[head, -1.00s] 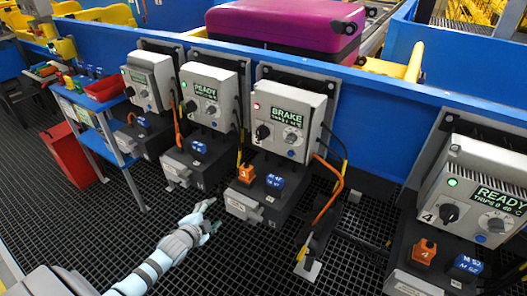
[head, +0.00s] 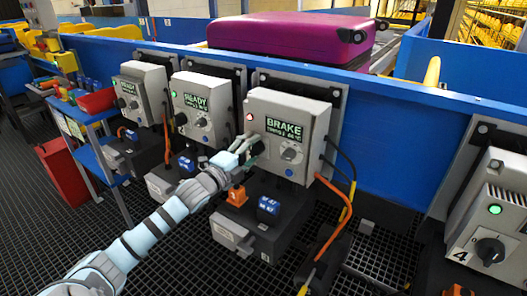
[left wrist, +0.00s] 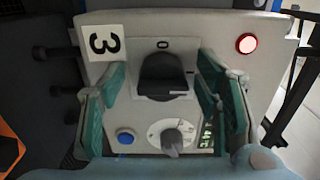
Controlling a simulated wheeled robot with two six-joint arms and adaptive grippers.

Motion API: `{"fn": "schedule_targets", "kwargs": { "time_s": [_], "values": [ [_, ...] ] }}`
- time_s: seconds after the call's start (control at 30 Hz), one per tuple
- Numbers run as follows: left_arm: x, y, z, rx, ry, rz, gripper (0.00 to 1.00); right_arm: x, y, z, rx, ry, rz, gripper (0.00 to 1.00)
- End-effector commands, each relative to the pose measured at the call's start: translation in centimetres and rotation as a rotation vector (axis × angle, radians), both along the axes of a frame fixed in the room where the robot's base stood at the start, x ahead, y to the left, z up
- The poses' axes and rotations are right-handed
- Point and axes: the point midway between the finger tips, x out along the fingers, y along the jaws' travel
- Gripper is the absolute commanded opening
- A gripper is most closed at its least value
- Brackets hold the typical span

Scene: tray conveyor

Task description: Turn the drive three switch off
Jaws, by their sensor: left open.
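The drive three box (head: 308,115) is grey, with a BRAKE display and a lit red lamp (head: 249,117). In the left wrist view the box face carries a "3" label (left wrist: 103,42), the lit red lamp shows at upper right, and the black rotary switch (left wrist: 160,72) sits near the middle. My left gripper (head: 250,145) is at the left part of the box front. It is open, with one finger on each side of the switch in the left wrist view; contact cannot be told. In the head view the gripper mostly hides the switch. My right gripper is out of view.
A grey dial (left wrist: 172,140) and a blue button (left wrist: 126,136) lie below the switch in the wrist view. An orange plug (head: 236,196) and a blue plug (head: 268,208) stand under the box. An orange cable (head: 340,215) hangs at its right. Drive four (head: 495,215) stands further right.

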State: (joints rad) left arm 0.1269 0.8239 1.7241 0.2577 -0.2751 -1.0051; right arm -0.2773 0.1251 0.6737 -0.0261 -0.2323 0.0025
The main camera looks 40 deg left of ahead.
Motion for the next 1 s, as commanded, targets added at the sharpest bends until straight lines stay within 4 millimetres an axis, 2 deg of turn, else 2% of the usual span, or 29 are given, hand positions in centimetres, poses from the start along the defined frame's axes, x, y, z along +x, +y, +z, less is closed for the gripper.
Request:
{"fn": "schedule_targets", "kwargs": {
  "time_s": [0.17,0.2,0.5,0.77,1.0],
  "values": [
    [0.6,-0.7,0.1,-0.006,-0.001,-0.012,0.57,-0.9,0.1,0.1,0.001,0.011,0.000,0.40],
    [0.7,-0.9,0.1,-0.005,-0.002,-0.014,0.54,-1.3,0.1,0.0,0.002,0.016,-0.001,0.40],
    [0.8,-0.9,0.1,-0.005,-0.001,-0.016,0.09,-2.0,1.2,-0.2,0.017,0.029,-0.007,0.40],
    [0.7,-0.8,0.1,-0.026,-0.001,-0.014,0.09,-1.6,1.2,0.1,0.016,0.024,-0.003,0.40],
    [0.6,-0.7,0.3,-0.132,-0.003,-0.013,0.09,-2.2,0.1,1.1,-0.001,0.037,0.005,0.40]
  ]
}}
